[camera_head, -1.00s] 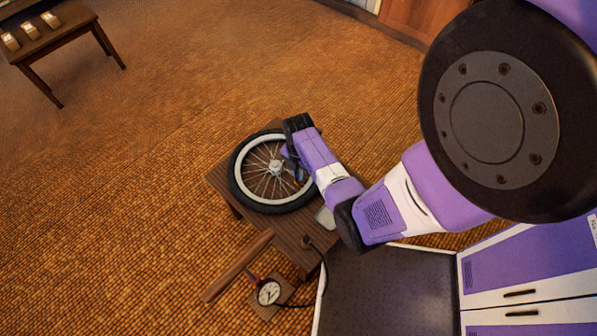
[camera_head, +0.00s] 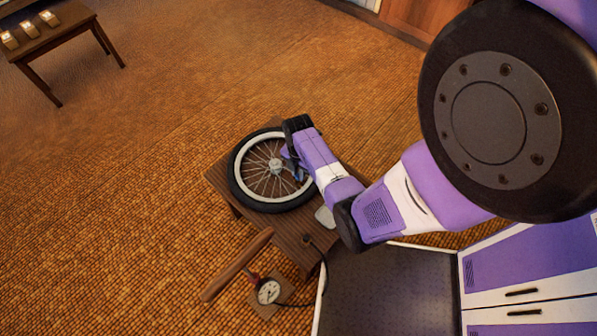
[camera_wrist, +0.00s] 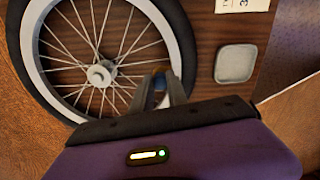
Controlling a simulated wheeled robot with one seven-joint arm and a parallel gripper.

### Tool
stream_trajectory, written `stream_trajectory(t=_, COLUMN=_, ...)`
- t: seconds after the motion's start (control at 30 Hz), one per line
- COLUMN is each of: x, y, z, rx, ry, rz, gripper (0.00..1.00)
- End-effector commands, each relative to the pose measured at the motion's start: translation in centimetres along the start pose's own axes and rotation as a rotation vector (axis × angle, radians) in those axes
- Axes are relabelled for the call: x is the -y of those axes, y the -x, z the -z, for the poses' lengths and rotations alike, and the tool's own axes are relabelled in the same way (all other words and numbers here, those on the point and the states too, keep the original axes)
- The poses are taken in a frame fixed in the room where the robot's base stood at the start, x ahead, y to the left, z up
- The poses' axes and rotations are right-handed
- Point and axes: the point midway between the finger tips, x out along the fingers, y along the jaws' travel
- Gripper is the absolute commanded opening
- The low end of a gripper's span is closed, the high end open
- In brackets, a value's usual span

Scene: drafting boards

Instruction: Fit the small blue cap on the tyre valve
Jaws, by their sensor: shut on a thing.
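The wheel (camera_head: 236,183) lies flat on a low wooden table, with a black tyre, silver rim and spokes. In the wrist view its tyre (camera_wrist: 183,38) and hub (camera_wrist: 101,74) fill the upper left. My gripper (camera_wrist: 160,80) is shut over the rim area, at the wheel's lower right in the wrist view. In the head view my gripper (camera_head: 292,160) is over the wheel's right side. I cannot make out the valve, and cannot tell whether the cap touches it.
A silvery dish (camera_wrist: 236,64) lies on the table (camera_head: 290,232) beside the wheel. A pump with a wooden handle (camera_head: 238,264) and round gauge (camera_head: 268,291) stands at the table's front. Another table (camera_head: 48,40) with several small items is far left. Open floor lies between.

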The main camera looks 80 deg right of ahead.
Motion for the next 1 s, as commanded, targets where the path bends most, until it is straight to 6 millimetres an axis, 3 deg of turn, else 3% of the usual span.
stream_trajectory(t=0.5, x=0.0, y=-1.3, z=0.0, rx=0.000, ry=0.000, rz=0.000, gripper=0.00)
stream_trajectory(t=0.53, x=0.0, y=-1.2, z=0.0, rx=0.000, ry=0.000, rz=0.000, gripper=0.23)
stream_trajectory(t=0.63, x=0.0, y=-1.2, z=0.0, rx=0.000, ry=0.000, rz=0.000, gripper=0.42)
stream_trajectory(t=1.0, x=0.0, y=-0.8, z=0.0, rx=0.001, ry=0.000, rz=-0.001, gripper=0.44)
